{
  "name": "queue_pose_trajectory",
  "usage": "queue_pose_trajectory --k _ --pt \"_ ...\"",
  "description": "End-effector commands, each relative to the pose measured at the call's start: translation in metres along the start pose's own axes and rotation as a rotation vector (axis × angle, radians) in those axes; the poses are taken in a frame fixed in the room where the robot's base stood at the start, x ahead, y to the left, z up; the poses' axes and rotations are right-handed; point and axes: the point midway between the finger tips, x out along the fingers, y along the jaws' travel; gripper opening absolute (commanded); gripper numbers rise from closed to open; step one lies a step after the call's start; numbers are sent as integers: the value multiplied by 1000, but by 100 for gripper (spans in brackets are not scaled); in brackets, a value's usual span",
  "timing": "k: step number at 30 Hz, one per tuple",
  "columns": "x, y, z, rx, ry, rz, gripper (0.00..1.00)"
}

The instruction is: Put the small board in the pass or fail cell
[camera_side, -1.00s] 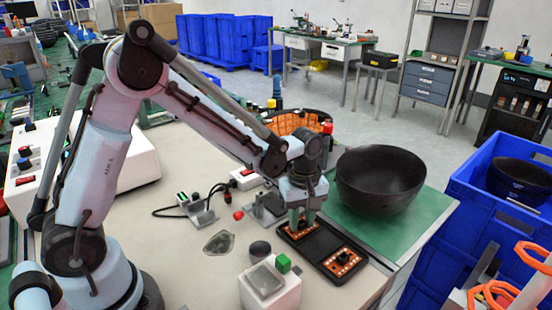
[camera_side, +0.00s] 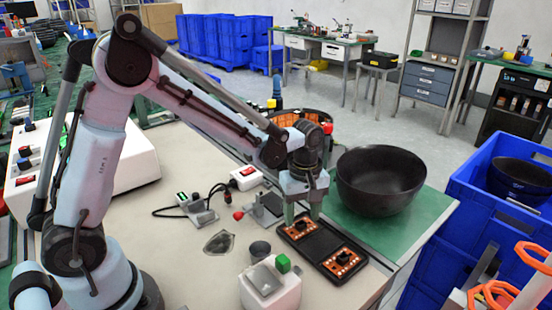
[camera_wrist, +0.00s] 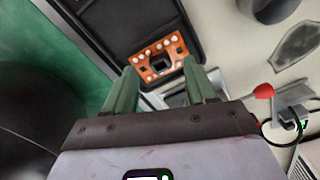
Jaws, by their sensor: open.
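A black two-cell tray (camera_side: 316,245) lies near the table's right edge. One small orange board (camera_side: 301,229) sits in its far cell, and another orange board (camera_side: 342,262) sits in its near cell. My gripper (camera_side: 302,214) is open and empty just above the far cell. Its two green fingers stand apart on either side of the far board. In the wrist view, that board (camera_wrist: 160,56) lies in its cell ahead of my fingertips (camera_wrist: 160,70), with nothing held between them.
A large black bowl (camera_side: 380,183) on a green mat (camera_side: 425,215) stands close right of my gripper. A white box with a green button (camera_side: 283,263) and a small dark cup (camera_side: 260,250) stand left of the tray. A red-knobbed fixture (camera_side: 262,209) lies behind.

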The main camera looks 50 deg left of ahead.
Motion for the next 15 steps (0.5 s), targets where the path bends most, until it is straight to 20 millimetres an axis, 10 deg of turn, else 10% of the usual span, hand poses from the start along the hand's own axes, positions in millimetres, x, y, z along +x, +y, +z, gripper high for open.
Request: queue_pose_trajectory --k 15 --pt "-87 0 0 0 0 0 56"
